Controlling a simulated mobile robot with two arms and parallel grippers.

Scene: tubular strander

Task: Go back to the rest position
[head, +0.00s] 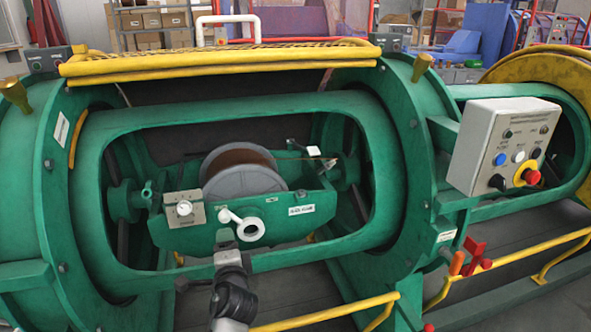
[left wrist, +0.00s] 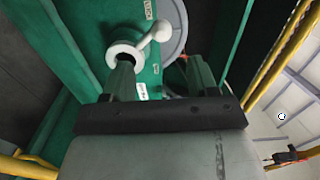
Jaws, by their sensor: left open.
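My left gripper (head: 228,248) is at the front of the green cradle (head: 192,238), just below a white ring with a short ball-ended lever (head: 250,229). In the left wrist view the gripper (left wrist: 160,72) is open, its two dark fingers spread with nothing between them. The white ring (left wrist: 122,50) shows at the tip of the left-hand finger; I cannot tell if they touch. My right gripper is not in view.
The cradle holds a grey spool (head: 240,174) inside the green tubular frame (head: 392,160). A yellow mesh guard (head: 215,58) is raised above. A control box (head: 505,148) stands at right. Yellow rails (head: 325,314) run along the front.

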